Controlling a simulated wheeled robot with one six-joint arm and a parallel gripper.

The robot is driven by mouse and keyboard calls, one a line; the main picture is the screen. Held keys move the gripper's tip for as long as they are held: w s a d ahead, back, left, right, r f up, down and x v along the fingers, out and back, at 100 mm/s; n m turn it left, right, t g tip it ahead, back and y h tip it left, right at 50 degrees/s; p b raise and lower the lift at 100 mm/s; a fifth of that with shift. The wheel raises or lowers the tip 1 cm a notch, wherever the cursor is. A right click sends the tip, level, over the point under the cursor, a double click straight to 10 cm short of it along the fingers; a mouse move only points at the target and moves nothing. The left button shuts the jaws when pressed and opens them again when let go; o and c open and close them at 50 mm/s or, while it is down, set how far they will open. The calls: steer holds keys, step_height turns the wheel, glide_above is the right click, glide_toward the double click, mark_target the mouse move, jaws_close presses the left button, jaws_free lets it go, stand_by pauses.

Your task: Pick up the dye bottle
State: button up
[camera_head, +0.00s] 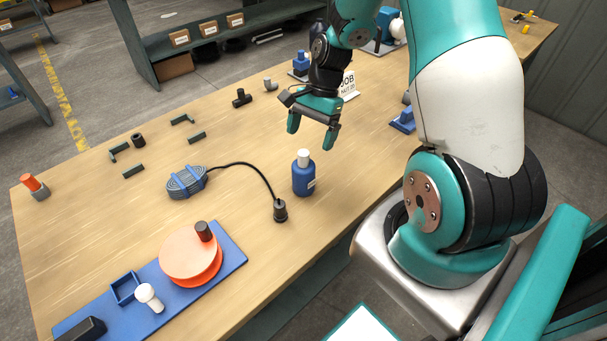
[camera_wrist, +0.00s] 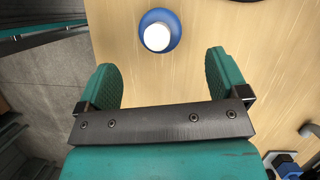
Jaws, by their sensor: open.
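The dye bottle (camera_head: 304,177) is blue with a white cap and a pale label, and stands upright on the wooden table (camera_head: 235,235). My gripper (camera_head: 311,136) is open and empty, above the table and behind the bottle in the head view. In the wrist view the bottle (camera_wrist: 157,31) shows from above, its white cap ahead of the gap between my two teal fingers (camera_wrist: 164,80). The fingers do not touch it.
A coiled grey cable (camera_head: 187,182) runs to a black plug (camera_head: 280,210) left of the bottle. A blue board (camera_head: 215,280) with an orange reel (camera_head: 190,254) lies front left. Small dark fittings (camera_head: 133,171) lie further left. Bare wood surrounds the bottle.

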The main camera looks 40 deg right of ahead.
mark_target(306, 150)
steer(key=p+x, duration=0.1)
steer(key=x, duration=0.6)
steer(key=shift+s+a, duration=0.1)
steer(key=shift+a, duration=0.05)
steer(key=c, duration=1.5)
steer(key=shift+o, duration=0.2)
steer(key=shift+r, duration=0.1)
